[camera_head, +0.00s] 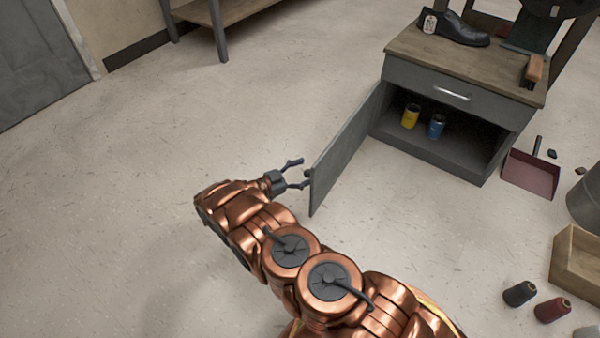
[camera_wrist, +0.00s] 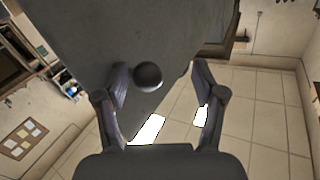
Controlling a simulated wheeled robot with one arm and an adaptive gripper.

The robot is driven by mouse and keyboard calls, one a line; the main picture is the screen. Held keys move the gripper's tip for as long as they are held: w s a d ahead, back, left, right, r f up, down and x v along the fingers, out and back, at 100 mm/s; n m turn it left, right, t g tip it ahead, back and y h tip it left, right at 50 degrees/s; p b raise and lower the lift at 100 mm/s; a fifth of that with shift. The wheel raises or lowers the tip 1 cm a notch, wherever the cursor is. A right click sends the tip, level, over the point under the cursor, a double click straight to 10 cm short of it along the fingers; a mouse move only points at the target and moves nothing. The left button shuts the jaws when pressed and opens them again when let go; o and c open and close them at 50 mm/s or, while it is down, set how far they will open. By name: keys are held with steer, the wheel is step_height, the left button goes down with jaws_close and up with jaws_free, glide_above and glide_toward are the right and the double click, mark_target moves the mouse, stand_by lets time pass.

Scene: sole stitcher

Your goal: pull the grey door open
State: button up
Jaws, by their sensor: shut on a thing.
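The grey door (camera_head: 345,148) of the small cabinet (camera_head: 455,88) stands wide open, swung out toward the front left. My gripper (camera_head: 299,173) is at the door's free outer end, with one finger touching or very near its edge. In the wrist view the door's flat face (camera_wrist: 95,35) fills the top, with a dark round knob (camera_wrist: 148,74) on it. The exact contact is hard to see.
Inside the cabinet stand a yellow can (camera_head: 411,116) and a blue can (camera_head: 436,126). A red dustpan (camera_head: 530,174), a wooden crate (camera_head: 577,262) and several thread spools lie to the right. The floor left of the door is clear.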

steer(key=shift+o, duration=0.2)
steer(key=shift+w+d+f, duration=0.15)
steer(key=shift+w+d, duration=0.15)
steer(key=shift+d, duration=0.15)
steer(key=o, duration=1)
steer(key=shift+a, duration=0.15)
steer(key=shift+c, duration=0.4)
steer(key=shift+a, duration=0.1)
steer(key=shift+a, duration=0.15)
steer(key=v, duration=1.2)
steer(key=shift+s, duration=0.2)
